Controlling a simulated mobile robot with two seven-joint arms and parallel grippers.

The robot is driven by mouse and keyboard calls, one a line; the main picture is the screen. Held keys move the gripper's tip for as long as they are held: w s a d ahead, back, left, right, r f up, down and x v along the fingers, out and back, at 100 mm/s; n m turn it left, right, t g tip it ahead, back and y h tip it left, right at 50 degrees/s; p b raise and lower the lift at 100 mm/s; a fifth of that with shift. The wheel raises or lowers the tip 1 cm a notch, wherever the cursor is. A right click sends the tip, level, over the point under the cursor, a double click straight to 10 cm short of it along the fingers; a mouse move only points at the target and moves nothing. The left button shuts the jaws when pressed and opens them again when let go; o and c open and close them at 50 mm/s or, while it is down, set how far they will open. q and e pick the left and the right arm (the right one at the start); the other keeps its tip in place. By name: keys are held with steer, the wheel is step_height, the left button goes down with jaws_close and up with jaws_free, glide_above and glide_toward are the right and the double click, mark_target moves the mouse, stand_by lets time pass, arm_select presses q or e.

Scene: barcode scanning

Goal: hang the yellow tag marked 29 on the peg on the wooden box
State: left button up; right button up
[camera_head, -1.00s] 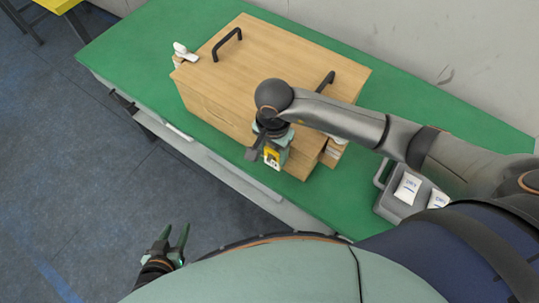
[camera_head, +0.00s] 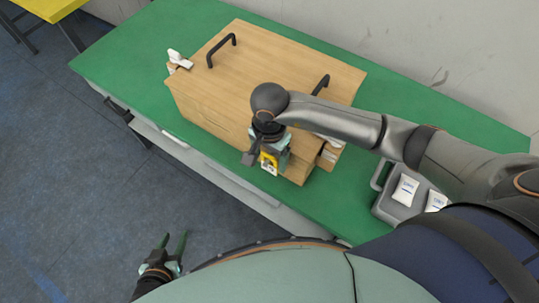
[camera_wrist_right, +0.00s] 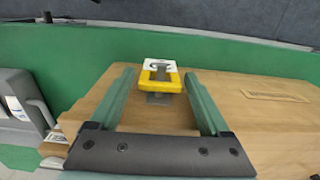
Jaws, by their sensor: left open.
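The yellow tag (camera_head: 268,158) with a white part is at the near face of the wooden box (camera_head: 270,63). In the right wrist view the tag (camera_wrist_right: 160,77) sits at a small grey peg (camera_wrist_right: 159,98) on the box face and appears to hang on it; its number is not readable. My right gripper (camera_wrist_right: 158,72) is open, its green fingers on either side of the tag with gaps between. In the head view my right gripper (camera_head: 270,152) is partly hidden by its own wrist. My left gripper (camera_head: 175,240) is open and empty over the floor, away from the table.
The box stands on a green table (camera_head: 130,52) and has two black handles. A white device (camera_head: 178,60) is beside its far left corner. A grey case (camera_head: 395,207) with white packets lies at the right. The wall is behind the table.

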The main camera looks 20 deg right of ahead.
steer(key=shift+o, duration=0.8)
step_height(320, 180, up, 13)
steer(key=shift+f+b, duration=0.2)
steer(key=shift+b, duration=0.1)
